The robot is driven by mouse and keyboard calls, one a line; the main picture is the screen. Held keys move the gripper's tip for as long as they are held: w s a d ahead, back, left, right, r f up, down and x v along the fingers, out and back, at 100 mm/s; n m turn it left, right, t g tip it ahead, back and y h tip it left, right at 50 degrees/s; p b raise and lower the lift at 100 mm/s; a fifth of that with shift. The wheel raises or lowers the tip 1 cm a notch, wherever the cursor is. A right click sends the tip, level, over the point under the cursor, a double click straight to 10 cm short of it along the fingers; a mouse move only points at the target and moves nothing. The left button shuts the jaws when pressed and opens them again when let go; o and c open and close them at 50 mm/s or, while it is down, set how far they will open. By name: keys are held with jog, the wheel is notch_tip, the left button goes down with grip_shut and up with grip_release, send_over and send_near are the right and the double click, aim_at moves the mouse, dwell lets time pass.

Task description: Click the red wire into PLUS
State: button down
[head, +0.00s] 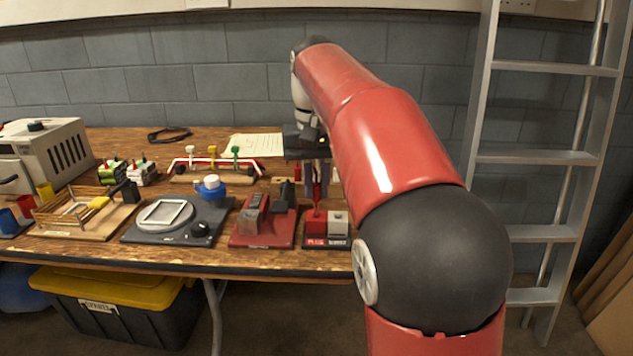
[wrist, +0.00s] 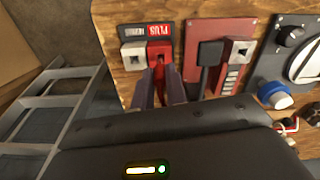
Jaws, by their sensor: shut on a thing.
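The terminal block has a red side marked PLUS (head: 316,228) and a grey-white side (head: 337,224) on a dark base near the table's front edge. In the wrist view, the PLUS side (wrist: 159,46) appears upside down, with the grey terminal (wrist: 133,56) to its left. My gripper (head: 317,198) points down above the block. It is shut on the red wire (wrist: 159,74), which shows between the two fingers in the wrist view. The wire's end overlaps the red terminal there; I cannot tell whether it is seated inside or only touching.
A red board with a dark lever (head: 264,238) stands close left of the block. Further left are a black plate with a grey frame (head: 135,231), a blue-and-white round part (head: 210,191) and a wooden rack (head: 50,229). A ladder (head: 484,100) stands right of the table.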

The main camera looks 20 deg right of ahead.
aim_at(317, 200)
jog(key=shift+f+b, duration=0.7)
jog(key=shift+f, duration=0.75)
dwell(0.9)
jog(key=c, duration=2)
grip_release()
grip_shut()
jog(key=shift+f+p, duration=0.2)
jog(key=shift+p, duration=0.1)
jog(key=o, duration=0.7)
grip_release()
